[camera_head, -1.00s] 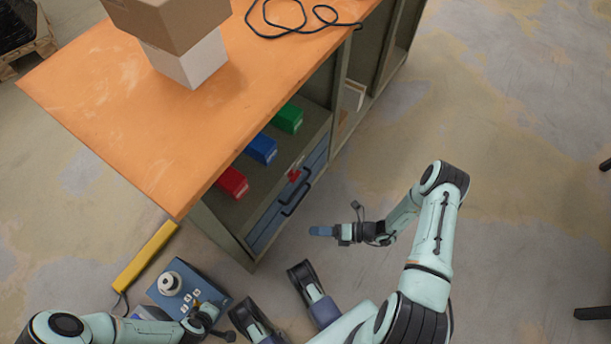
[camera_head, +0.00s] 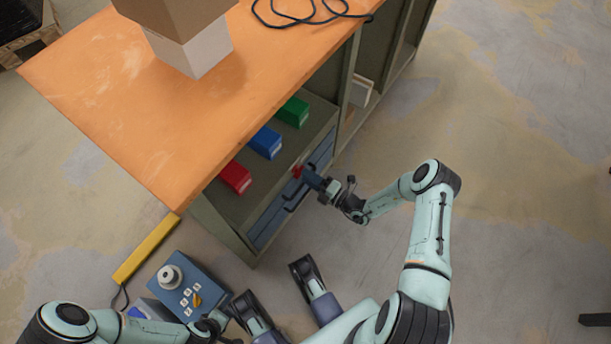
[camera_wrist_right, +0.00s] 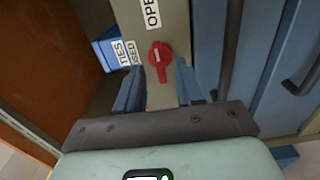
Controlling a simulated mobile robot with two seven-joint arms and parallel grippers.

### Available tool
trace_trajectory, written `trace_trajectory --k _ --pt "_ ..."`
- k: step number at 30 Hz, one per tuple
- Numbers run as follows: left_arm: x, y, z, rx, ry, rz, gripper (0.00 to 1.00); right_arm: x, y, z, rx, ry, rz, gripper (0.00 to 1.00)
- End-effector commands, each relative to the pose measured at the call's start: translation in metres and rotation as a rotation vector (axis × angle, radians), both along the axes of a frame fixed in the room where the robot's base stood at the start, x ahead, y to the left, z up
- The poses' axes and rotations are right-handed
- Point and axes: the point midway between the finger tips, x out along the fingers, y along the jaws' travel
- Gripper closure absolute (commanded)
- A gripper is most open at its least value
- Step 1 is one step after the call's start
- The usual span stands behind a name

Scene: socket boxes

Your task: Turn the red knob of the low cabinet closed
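The low cabinet (camera_head: 225,217) stands under the orange worktop. Its red knob (camera_head: 297,171) sits on the front beside the blue drawers. In the right wrist view the red knob (camera_wrist_right: 160,57) is mounted on a greenish-grey panel, its handle pointing down, with partly hidden labels around it. My right gripper (camera_head: 308,178) is at the knob in the head view. In the wrist view its two blue fingers (camera_wrist_right: 158,82) are apart, one to each side below the knob, with nothing between them but panel and handle end. My left gripper (camera_head: 222,322) is low by the blue control box, its fingers unclear.
Red, blue and green bins (camera_head: 265,142) stand on the cabinet shelf. Blue drawers with dark handles (camera_wrist_right: 300,75) lie beside the knob. A blue control box (camera_head: 190,287) and a yellow bar (camera_head: 146,249) are at lower left.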

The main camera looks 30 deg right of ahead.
Motion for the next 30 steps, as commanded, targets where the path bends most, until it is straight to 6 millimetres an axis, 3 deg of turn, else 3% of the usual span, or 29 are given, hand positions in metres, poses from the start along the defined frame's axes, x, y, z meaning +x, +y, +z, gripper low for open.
trace_trajectory --k 6,14,17,18,30 --pt "-0.0065 0.0010 -0.0052 -0.001 0.022 0.002 0.57 0.0132 0.0056 0.0003 0.000 -0.001 0.000 0.63" --pt "-0.0071 0.0011 -0.0051 -0.001 0.024 0.003 0.57 0.0137 0.0059 0.0005 0.000 0.000 0.000 0.63" --pt "-0.0071 0.0010 -0.0051 -0.002 0.024 0.003 0.57 0.0136 0.0058 0.0005 0.000 0.000 0.001 0.95" --pt "-0.0071 0.0010 -0.0051 -0.002 0.024 0.003 0.57 0.0135 0.0058 0.0004 0.000 0.000 0.001 1.00" --pt "-0.0033 0.0005 -0.0016 -0.001 0.011 0.001 0.57 0.0132 0.0059 0.0009 -0.039 -0.017 0.001 1.00"
